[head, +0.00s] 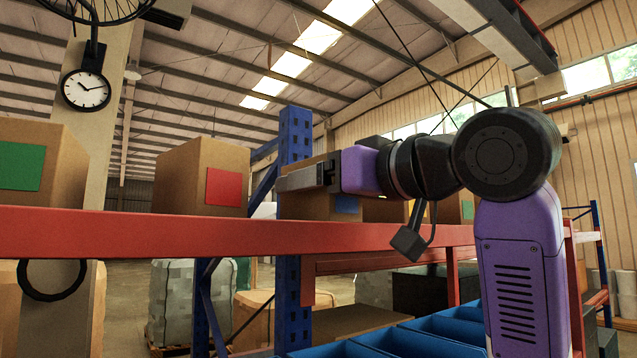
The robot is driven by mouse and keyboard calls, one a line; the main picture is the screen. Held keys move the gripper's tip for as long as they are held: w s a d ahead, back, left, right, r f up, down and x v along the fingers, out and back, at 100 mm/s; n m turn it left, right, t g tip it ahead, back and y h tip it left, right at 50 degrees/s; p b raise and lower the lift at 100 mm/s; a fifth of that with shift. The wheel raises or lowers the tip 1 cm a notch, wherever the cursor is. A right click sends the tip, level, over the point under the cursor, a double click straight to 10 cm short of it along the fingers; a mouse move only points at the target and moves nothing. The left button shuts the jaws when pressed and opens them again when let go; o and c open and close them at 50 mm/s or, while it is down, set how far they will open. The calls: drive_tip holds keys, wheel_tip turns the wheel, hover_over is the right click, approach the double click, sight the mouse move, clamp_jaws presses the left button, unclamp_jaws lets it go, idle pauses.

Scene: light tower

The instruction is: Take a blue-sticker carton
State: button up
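A brown carton (305,208) with a blue sticker (346,204) stands on the red-edged shelf (200,228), right of the red-sticker carton. My arm comes in from the right, and my gripper (290,180) points left across the upper part of this carton. The gripper hides part of the carton's front and top. I see the fingers from the side, so their opening does not show. I cannot tell whether they touch the carton.
A red-sticker carton (172,175) and a green-sticker carton (68,160) stand further left on the shelf. A blue upright (295,135) rises behind the blue-sticker carton. More cartons show partly behind my arm. Blue bins (430,338) lie below the shelf.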

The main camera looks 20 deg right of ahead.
drive_tip(key=shift+w, duration=0.1)
drive_tip(key=shift+c, duration=0.2)
drive_tip(key=c, duration=1.5)
drive_tip(key=shift+c, duration=0.2)
drive_tip(key=shift+r, duration=0.1)
wheel_tip(320, 180, up, 20)
drive_tip(key=b, duration=0.2)
